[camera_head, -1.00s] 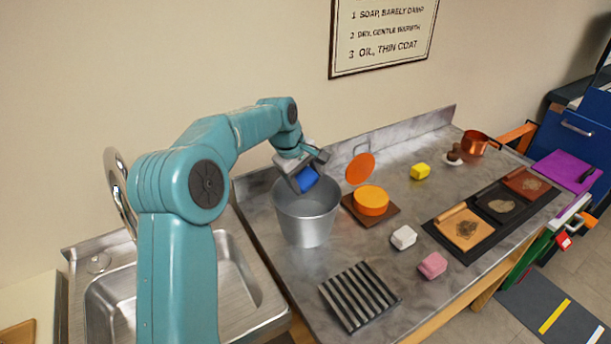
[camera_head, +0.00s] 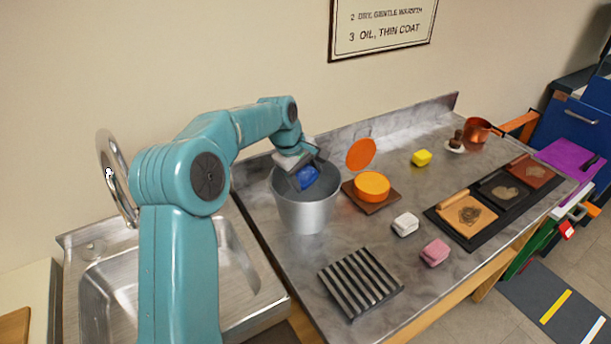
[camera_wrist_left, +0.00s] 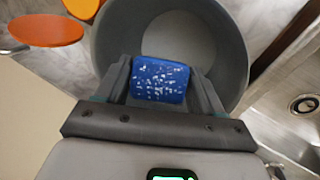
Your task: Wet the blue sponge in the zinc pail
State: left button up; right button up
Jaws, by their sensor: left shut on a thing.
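The zinc pail (camera_head: 308,214) stands upright on the counter, right of the sink. My left gripper (camera_head: 304,181) reaches down into the pail's mouth and is shut on the blue sponge (camera_head: 308,175). In the left wrist view, the blue sponge (camera_wrist_left: 160,80), speckled with pale marks, sits between the two fingers of the left gripper (camera_wrist_left: 163,85). The pail's round grey wall (camera_wrist_left: 108,40) surrounds it there. I cannot tell whether the sponge touches the water. My right gripper is not in view.
An orange round tin (camera_head: 371,186) on a brown board, with an orange lid (camera_head: 361,154) behind it, is close right of the pail. A striped rack (camera_head: 360,282), white block (camera_head: 405,224), pink block (camera_head: 435,252) and yellow block (camera_head: 422,158) lie apart. A sink (camera_head: 185,265) is left.

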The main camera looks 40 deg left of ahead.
aim_at(305, 174)
pick_arm(q)
jog(key=shift+r+p, duration=3.25)
jog(key=shift+r, duration=0.5)
notch_tip(305, 174, up, 4)
jog(key=p, duration=0.3)
jog(key=shift+p, duration=0.3)
jog(key=shift+d, duration=0.1)
